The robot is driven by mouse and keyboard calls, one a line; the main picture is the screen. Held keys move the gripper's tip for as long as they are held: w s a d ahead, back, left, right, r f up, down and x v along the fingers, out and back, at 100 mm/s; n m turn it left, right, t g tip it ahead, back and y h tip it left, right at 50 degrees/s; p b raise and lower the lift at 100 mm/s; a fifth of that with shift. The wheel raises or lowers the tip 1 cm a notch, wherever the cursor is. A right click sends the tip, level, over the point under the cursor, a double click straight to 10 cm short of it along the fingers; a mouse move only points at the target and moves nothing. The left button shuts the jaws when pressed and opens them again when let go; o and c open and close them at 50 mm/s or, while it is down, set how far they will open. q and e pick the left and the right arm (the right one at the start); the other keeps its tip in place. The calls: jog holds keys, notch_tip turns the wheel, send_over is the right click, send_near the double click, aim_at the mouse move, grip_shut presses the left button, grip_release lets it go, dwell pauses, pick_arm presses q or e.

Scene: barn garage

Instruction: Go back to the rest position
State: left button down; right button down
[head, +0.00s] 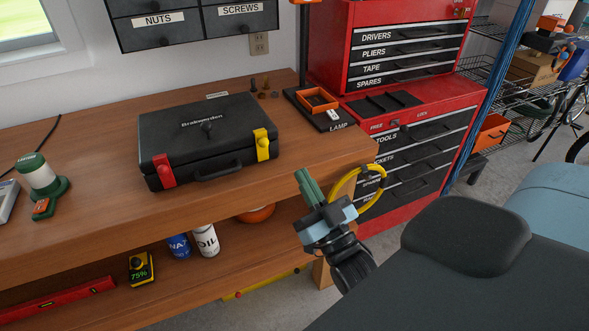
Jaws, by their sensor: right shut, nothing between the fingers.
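My right gripper (308,186) is in front of the workbench edge, right of the middle of the head view. Its green fingers are together, pointing up and to the left, with nothing between them. A yellow ring (381,187) shows just right of it, against the red tool cabinet; I cannot tell whether they touch. My left gripper is not in view. A black case (205,143) lies closed on the workbench, with a red latch (163,171) and a yellow latch (262,145). It is apart from my right gripper, to the left.
The wooden workbench (90,222) has a lower shelf with cans. A green-and-white lantern (40,181) stands at left. An orange tray (317,100) lies at the back right. A red tool cabinet (443,106) and wire shelving stand beyond. A dark padded seat (466,236) fills the lower right.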

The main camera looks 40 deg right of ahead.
jog(key=shift+s, duration=0.2)
dwell(0.3)
